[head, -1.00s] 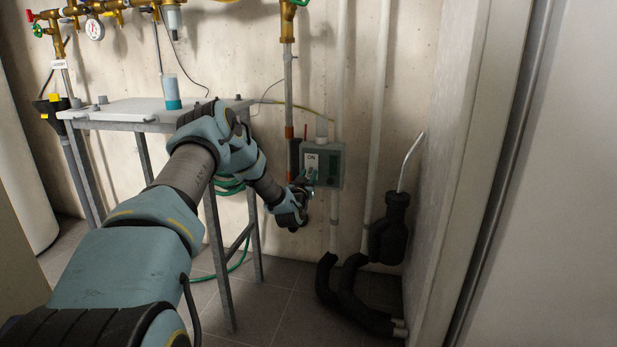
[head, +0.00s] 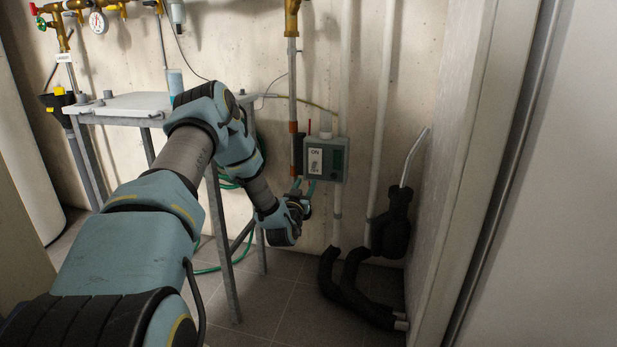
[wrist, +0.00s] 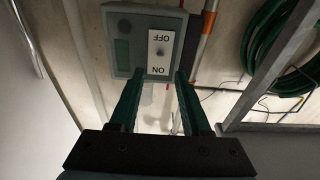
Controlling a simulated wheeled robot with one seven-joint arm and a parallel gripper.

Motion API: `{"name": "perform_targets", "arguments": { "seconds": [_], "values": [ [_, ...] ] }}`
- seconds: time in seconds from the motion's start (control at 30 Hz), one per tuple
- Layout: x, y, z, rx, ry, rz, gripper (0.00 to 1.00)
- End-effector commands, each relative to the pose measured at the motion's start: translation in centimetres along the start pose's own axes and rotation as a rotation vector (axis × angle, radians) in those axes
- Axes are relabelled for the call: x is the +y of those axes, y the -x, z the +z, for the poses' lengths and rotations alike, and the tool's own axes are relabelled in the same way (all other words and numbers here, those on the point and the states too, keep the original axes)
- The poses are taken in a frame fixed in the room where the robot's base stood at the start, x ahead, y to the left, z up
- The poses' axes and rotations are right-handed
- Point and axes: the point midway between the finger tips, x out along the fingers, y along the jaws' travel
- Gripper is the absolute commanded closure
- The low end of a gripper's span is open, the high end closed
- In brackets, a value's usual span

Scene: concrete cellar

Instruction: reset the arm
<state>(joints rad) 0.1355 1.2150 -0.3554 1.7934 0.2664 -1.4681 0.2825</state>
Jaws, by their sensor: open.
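My arm reaches forward over the left of the head view, bent down at the wrist. My gripper (head: 304,186) is open and empty, just below and in front of a grey-green switch box (head: 325,160). In the wrist view the box (wrist: 123,50) appears upside down beyond the two green fingers of my gripper (wrist: 160,76). Its white plate (wrist: 161,53) reads ON and OFF, with a small dark knob between the words. I cannot tell which way the knob points. The fingers look apart from the box, with nothing between them.
A grey metal table (head: 120,104) with a blue-and-clear cup (head: 175,82) stands left, close to my arm. Pipes (head: 292,90) run up the concrete wall. A green hose (wrist: 270,50) hangs near the table. A black container (head: 393,225) and bent black pipes (head: 350,290) stand right.

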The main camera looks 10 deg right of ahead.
Motion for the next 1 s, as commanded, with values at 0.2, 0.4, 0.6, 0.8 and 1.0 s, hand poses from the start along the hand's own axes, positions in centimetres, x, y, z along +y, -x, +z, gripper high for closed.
{"name": "perform_targets", "arguments": {
  "seconds": [0.2, 0.4, 0.6, 0.8, 1.0],
  "values": [
    [0.0, 1.1, 0.0, 0.001, 0.000, -0.001, 0.53],
    [0.0, 1.1, 0.0, 0.001, 0.000, -0.001, 0.53],
    [-0.3, 0.9, -0.8, -0.060, -0.011, 0.015, 0.53],
    [-2.4, 2.7, -2.6, -0.339, -0.051, 0.041, 0.53],
    [-5.9, 9.0, -4.9, -0.680, -0.058, -0.008, 0.53]
  ]
}}
